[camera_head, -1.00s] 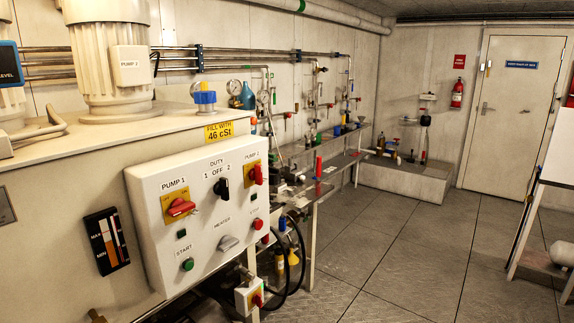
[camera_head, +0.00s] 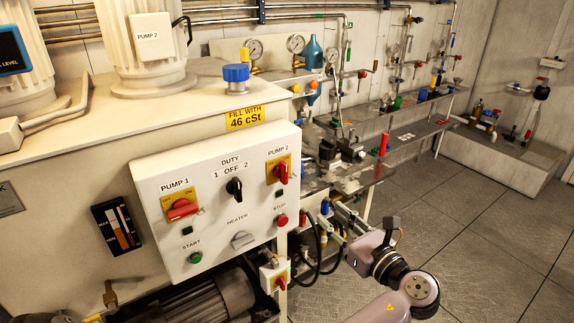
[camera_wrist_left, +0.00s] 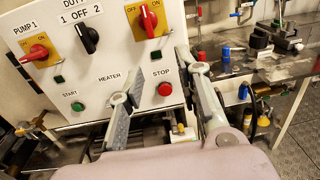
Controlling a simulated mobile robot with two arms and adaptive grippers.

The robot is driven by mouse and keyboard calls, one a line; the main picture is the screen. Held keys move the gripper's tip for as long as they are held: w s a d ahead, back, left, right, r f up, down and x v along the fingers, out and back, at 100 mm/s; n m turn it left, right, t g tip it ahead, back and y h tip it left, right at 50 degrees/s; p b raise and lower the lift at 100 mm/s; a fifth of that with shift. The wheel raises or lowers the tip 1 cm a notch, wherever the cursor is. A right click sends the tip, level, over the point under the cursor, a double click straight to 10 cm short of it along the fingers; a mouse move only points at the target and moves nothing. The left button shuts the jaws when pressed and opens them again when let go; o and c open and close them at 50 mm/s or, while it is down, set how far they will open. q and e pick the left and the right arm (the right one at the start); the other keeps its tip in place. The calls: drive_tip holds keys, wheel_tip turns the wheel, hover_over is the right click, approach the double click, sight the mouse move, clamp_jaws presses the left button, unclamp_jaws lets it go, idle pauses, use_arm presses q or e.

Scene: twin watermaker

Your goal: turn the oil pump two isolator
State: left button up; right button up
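The oil pump two isolator (camera_head: 280,172) is a red handle on a yellow plate under the label PUMP 2, at the upper right of the white control panel (camera_head: 215,215). Its handle stands roughly upright. It also shows at the top of the left wrist view (camera_wrist_left: 149,20). My left gripper (camera_head: 345,220) is right of and below the panel in the head view. In the left wrist view its two fingers (camera_wrist_left: 162,62) are spread with nothing between them, pointing toward the panel below the isolator, apart from its handle. My right gripper is in no view.
The panel also has the PUMP 1 isolator (camera_head: 181,209), duty switch (camera_head: 234,188), heater knob (camera_head: 242,240), green start button (camera_head: 195,257) and red stop button (camera_head: 281,220). A bench (camera_head: 365,180) with fittings runs behind. Floor (camera_head: 465,225) at right is clear.

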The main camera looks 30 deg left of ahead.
use_arm(q)
wheel_tip(320, 180, up, 2)
drive_tip(key=s+r, duration=0.1)
drive_tip(key=p, duration=0.4)
approach(286, 173)
drive_tip(key=shift+g+y, duration=0.3)
drive_tip(key=x, duration=0.8)
drive_tip(key=shift+w+f, duration=0.1)
drive_tip(key=shift+w, duration=0.25)
drive_tip(key=shift+w+a+f+n, duration=0.1)
drive_tip(key=shift+w+a+n, duration=0.15)
drive_tip(key=shift+a, duration=0.35)
drive_tip(key=shift+c, duration=0.3)
clamp_jaws()
